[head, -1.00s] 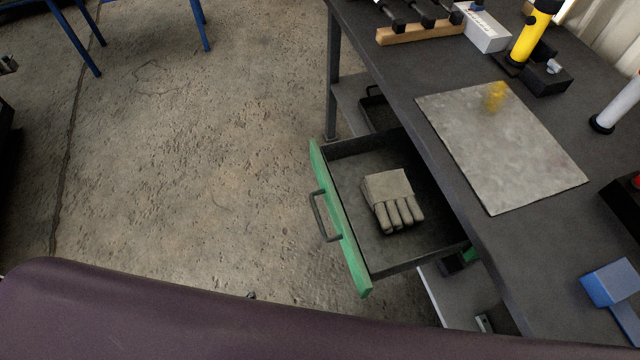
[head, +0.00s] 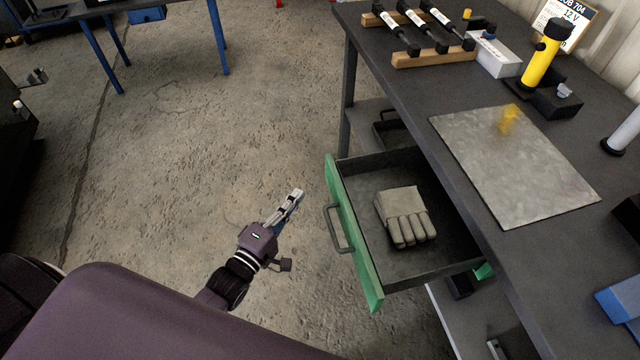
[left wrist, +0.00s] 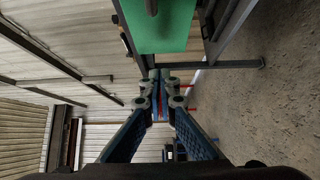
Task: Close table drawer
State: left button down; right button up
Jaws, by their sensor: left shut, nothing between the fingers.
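The table drawer (head: 352,232) has a green front and a dark handle (head: 338,228). It is pulled out from the dark workbench (head: 465,150). A pair of grey work gloves (head: 406,215) lies inside it. My left gripper (head: 297,194) is shut and empty, to the left of the drawer front and apart from it. In the left wrist view, the shut fingers (left wrist: 158,80) show below the green drawer front (left wrist: 165,25), with part of the handle at the top. My right gripper is not in view.
On the workbench are a grey mat (head: 515,165), a yellow flashlight-like item (head: 545,55), a wooden rack (head: 433,56) and a blue item (head: 618,303). A blue-legged table (head: 100,52) stands at the back left. The concrete floor left of the drawer is clear.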

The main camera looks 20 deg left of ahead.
pick_arm(q)
jog(key=shift+w+d, duration=0.7)
jog(key=shift+w, duration=0.35)
jog(key=shift+w+d, duration=0.65)
jog(key=shift+w, duration=0.35)
jog(key=shift+w+d, duration=0.7)
jog(key=shift+w, duration=0.35)
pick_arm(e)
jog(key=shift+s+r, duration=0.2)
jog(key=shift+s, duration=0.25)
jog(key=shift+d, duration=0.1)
